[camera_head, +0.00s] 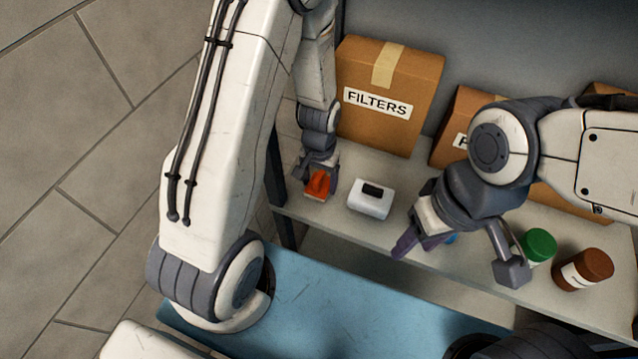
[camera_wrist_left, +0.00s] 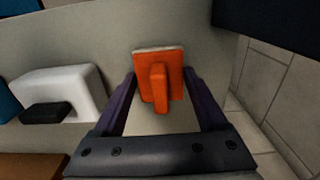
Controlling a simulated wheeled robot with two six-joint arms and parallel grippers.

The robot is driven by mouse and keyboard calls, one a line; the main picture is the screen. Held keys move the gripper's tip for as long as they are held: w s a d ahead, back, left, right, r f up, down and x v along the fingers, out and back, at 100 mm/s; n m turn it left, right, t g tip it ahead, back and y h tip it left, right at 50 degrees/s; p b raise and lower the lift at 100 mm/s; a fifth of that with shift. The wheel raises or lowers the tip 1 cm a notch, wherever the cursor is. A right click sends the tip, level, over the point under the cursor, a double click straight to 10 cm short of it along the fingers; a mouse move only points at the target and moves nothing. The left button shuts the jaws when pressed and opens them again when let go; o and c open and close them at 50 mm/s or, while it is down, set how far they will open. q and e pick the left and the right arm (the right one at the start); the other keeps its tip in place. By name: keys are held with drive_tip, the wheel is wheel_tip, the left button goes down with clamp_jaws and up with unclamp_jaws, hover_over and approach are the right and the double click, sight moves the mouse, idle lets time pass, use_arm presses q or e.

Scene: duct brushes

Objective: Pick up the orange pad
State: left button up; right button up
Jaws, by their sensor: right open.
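The orange pad (camera_head: 317,185) is at the left front end of the shelf, below my left gripper (camera_head: 317,177). In the left wrist view the orange pad (camera_wrist_left: 174,80) has a flat plate with a pale edge and a raised handle. The two fingers of my left gripper (camera_wrist_left: 160,76) stand on either side of it, with their tips close to the plate's side edges. I cannot tell whether they touch or grip it.
A white box-shaped thing with a dark top patch (camera_head: 370,198) stands right of the pad. A green-lidded jar (camera_head: 538,246) and a brown jar (camera_head: 584,270) are further right. A FILTERS carton (camera_head: 388,97) stands behind. A blue surface (camera_head: 340,308) lies in front, lower.

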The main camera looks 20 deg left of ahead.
sight(324, 186)
use_arm(q)
drive_tip(key=c, duration=0.6)
drive_tip(key=shift+r, duration=0.1)
drive_tip(key=shift+r, duration=0.5)
drive_tip(key=r+b, duration=0.1)
drive_tip(key=d+r, duration=0.1)
drive_tip(key=r, duration=0.1)
drive_tip(key=shift+d+r+b, duration=0.15)
drive_tip(key=shift+r+b, duration=0.1)
drive_tip(key=shift+b, duration=0.15)
drive_tip(key=d+r, duration=0.2)
drive_tip(key=d, duration=0.1)
drive_tip(key=s+d+r+b, duration=0.1)
drive_tip(key=d+r, duration=0.1)
drive_tip(key=d, duration=0.2)
drive_tip(key=s+d+r+b, duration=0.1)
drive_tip(key=d+r, duration=0.1)
drive_tip(key=d, duration=0.1)
drive_tip(key=shift+d+r, duration=0.15)
drive_tip(key=shift+r, duration=0.05)
